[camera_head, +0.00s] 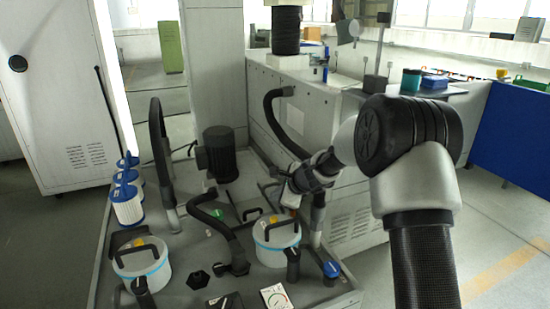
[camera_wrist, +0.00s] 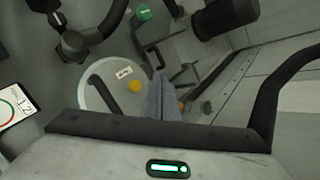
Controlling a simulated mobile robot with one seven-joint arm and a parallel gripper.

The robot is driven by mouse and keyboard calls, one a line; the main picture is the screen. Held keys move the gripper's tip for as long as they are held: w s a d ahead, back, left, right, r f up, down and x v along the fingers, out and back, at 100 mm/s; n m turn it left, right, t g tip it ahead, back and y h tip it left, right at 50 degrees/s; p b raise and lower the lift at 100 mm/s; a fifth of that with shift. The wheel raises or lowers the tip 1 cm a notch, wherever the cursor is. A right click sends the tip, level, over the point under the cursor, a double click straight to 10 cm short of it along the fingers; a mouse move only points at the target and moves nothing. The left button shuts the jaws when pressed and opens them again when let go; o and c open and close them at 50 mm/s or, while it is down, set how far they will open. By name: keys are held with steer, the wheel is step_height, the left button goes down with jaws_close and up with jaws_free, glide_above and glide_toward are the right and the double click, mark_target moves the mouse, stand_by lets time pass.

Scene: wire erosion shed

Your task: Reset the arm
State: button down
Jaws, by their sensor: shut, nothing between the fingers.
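My gripper (camera_head: 287,203) hangs at the end of my bent arm, above the right part of the grey machine bench in the head view. It is partly hidden by my wrist there. In the wrist view its grey fingers (camera_wrist: 162,98) are together with nothing held between them. They overlap the edge of a white lidded canister (camera_wrist: 124,72) with a black handle and a yellow knob. The same canister (camera_head: 275,252) stands just below my gripper in the head view. Whether the fingers touch anything cannot be told.
A second canister (camera_head: 142,268) and blue-and-white filter cartridges (camera_head: 127,205) stand at the left. Black hoses (camera_head: 157,150), a dark motor (camera_head: 220,155) and a dial card (camera_head: 275,297) crowd the bench. A blue panel (camera_head: 515,135) is at the right. Open floor (camera_head: 495,225) lies right of my arm.

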steer(key=s+d+r+n+g, duration=0.1)
steer(key=s+d+r+n, duration=0.2)
steer(key=s+r+n, duration=1.15)
steer(key=s+d+r+n+h, duration=0.15)
steer(key=s+d, duration=0.25)
steer(key=s, duration=0.6)
steer(key=s+d+r+n+g+h+p, duration=0.1)
steer(key=s+d+n+h, duration=0.15)
steer(key=s, duration=0.75)
steer(key=s+d+r+n+h, duration=0.15)
steer(key=s+d, duration=0.35)
steer(key=s, duration=0.5)
step_height(320, 180, up, 19)
steer(key=p, duration=1.8)
steer(key=shift+w+a+f, duration=0.2)
steer(key=shift+w+a, duration=0.05)
